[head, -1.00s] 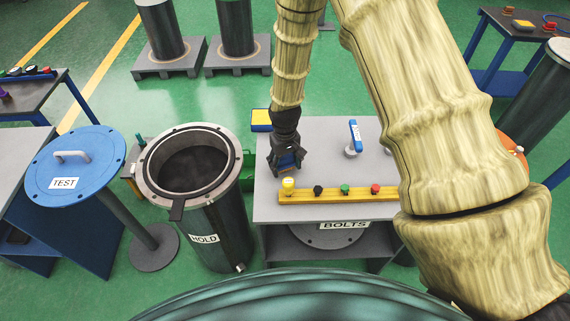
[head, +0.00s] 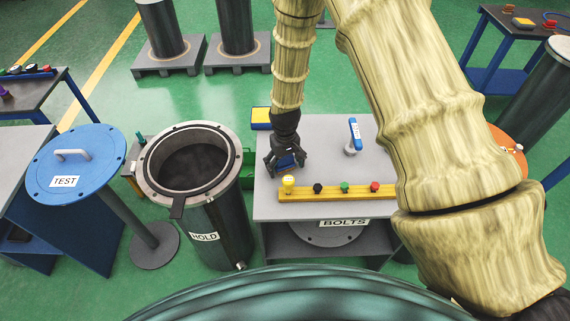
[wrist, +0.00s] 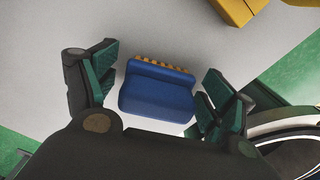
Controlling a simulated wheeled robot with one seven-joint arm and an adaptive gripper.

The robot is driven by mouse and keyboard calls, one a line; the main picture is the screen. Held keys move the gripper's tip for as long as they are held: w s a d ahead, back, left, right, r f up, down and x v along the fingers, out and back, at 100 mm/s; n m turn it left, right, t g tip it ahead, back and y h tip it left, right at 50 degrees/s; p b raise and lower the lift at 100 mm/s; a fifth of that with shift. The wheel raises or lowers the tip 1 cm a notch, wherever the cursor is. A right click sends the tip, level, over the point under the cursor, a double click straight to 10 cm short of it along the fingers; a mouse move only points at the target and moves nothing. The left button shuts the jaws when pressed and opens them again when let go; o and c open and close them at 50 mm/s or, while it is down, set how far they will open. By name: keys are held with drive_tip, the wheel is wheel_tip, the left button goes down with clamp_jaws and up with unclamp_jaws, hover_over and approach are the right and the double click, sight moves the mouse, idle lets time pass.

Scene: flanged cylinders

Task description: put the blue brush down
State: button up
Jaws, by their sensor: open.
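The blue brush (wrist: 157,92) lies on the grey table top between the spread fingers of my gripper (wrist: 155,98) in the wrist view. A row of yellow-orange bristles shows along its far edge. There is a gap between the brush and the finger pads on both sides. In the head view my gripper (head: 287,163) is open, pointing down over the left part of the table marked BOLTS (head: 340,208). The brush (head: 287,160) shows there only in part, behind the fingers.
A yellow rail (head: 325,194) with several coloured knobs runs along the table's front. A blue-handled tool (head: 355,135) stands to the right. The open cylinder marked HOLD (head: 212,225) stands left of the table. A blue lid marked TEST (head: 95,165) is further left.

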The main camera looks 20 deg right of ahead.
sight(285, 158)
drive_tip(key=shift+r+b, duration=1.75)
drive_tip(key=shift+r, duration=4.4)
